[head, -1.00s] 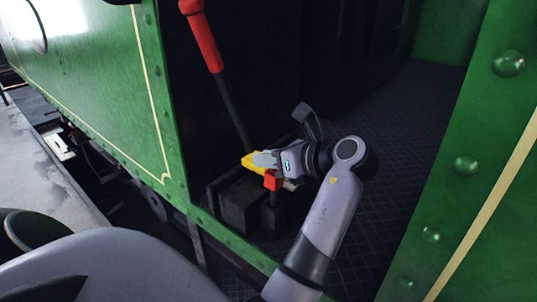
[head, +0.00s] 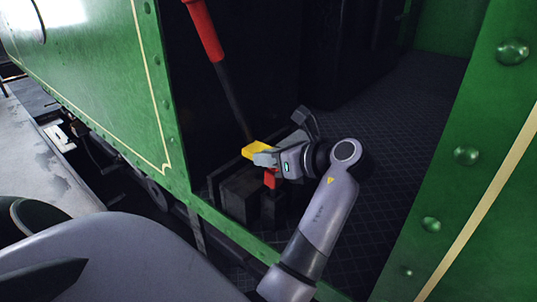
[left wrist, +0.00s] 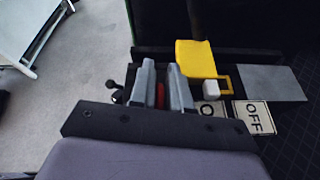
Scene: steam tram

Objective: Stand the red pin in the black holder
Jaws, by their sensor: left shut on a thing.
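My left gripper (head: 266,160) is in the cab doorway in the head view, shut on the red pin (head: 270,179). Part of the pin shows below the fingers. In the left wrist view a strip of the red pin (left wrist: 161,95) shows between the two grey fingers. Dark blocks stand under the gripper. The one below the pin (head: 270,208) may be the black holder, but it is too dark to be sure. Whether the pin's lower end touches it or sits in it cannot be told. My right gripper is not in view.
A yellow part (head: 256,149) is right beside the fingers. A red-handled lever (head: 203,30) rises behind. In the left wrist view a white OFF label (left wrist: 254,117) lies near a grey plate (left wrist: 270,83). The green door edge (head: 459,155) stands right; the patterned floor (head: 400,130) is clear.

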